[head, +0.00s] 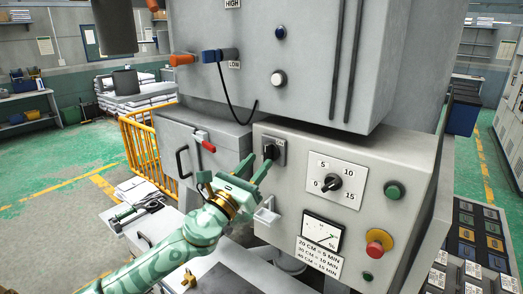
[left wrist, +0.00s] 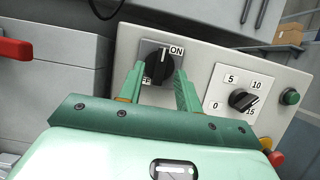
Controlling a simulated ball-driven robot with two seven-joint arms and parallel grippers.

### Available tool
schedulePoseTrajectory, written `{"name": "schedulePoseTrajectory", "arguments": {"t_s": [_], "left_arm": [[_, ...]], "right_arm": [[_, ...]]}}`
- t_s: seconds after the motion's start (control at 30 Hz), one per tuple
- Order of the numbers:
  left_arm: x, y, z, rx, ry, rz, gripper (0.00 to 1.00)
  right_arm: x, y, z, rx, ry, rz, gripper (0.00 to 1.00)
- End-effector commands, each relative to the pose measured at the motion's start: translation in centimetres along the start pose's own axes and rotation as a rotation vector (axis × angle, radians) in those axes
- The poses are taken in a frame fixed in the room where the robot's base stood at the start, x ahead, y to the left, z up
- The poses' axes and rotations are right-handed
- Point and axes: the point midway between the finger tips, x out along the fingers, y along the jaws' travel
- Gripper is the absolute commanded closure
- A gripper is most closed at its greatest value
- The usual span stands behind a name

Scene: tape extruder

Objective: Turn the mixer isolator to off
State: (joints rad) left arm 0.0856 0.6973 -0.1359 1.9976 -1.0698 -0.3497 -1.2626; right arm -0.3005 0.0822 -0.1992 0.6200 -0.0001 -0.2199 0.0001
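The mixer isolator is a black rotary knob (head: 270,150) on a grey plate at the upper left of the control panel. In the left wrist view the knob (left wrist: 158,66) has a white mark pointing up, close to the ON label (left wrist: 176,50); the OFF label below is partly hidden. My left gripper (head: 254,165) points at the knob. Its two fingers (left wrist: 160,86) are apart, one on each side of the knob's lower part; I see no clear grip, and contact cannot be told. My right gripper is not in view.
The panel also has a 0–15 dial (head: 334,183), a green button (head: 393,190), a red emergency stop (head: 379,242) and a meter (head: 321,232). A metal handle (head: 267,213) sticks out just below my left gripper. A red-handled lever (head: 206,142) stands left of it.

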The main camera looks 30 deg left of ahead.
Motion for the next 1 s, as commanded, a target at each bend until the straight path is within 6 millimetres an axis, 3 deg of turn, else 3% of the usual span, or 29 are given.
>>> {"name": "schedulePoseTrajectory", "arguments": {"t_s": [0.2, 0.53, 0.67, 1.0], "left_arm": [[2.5, 0.0, 0.0, -0.003, 0.0, 0.0, 0.65], [2.8, -0.1, -0.1, -0.003, 0.001, -0.001, 0.65], [2.8, 0.0, -0.1, -0.003, 0.001, -0.001, 1.0], [2.8, -0.1, -0.1, -0.023, 0.001, 0.007, 1.0]], "right_arm": [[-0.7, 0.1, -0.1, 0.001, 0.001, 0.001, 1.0], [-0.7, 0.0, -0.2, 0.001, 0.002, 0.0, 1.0], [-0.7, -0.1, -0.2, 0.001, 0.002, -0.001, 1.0], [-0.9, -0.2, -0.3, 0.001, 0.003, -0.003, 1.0]]}}
